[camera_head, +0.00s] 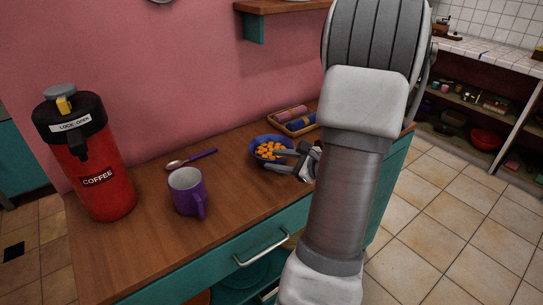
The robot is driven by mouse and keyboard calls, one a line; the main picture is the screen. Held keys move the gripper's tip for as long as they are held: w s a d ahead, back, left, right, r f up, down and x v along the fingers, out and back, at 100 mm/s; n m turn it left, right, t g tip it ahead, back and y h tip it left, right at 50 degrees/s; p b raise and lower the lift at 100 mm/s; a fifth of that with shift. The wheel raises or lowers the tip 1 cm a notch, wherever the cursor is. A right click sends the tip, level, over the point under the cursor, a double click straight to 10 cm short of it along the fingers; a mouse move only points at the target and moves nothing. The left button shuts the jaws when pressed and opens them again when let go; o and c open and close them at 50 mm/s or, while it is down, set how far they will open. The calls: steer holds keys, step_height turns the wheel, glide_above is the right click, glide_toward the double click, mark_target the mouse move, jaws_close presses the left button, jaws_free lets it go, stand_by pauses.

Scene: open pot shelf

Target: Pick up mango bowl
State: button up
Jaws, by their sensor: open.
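The mango bowl (258,160) is a blue bowl filled with orange mango pieces (270,150). It stands on the wooden top of a teal cabinet, towards the back. My gripper (274,159) is open at the bowl's right side, its fingers reaching left over or beside the bowl's near right rim. I cannot tell whether the fingers touch the bowl or straddle its rim. My arm hides the area just right of the gripper.
A purple mug (187,191) stands left of the bowl, with a spoon (190,159) behind it. A red coffee dispenser (92,160) stands at the far left. A tray (283,129) with rolled items lies behind the bowl. A wall shelf (285,6) hangs above. The front countertop is clear.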

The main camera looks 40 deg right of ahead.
mark_target(265, 160)
steer(key=x, duration=0.4)
steer(key=shift+w+a+f+b, duration=0.2)
steer(key=shift+w+a+b, duration=0.05)
steer(key=shift+a+b, duration=0.05)
jaws_close()
steer(key=shift+s+f, duration=0.1)
steer(key=shift+s, duration=0.05)
stand_by(1.0)
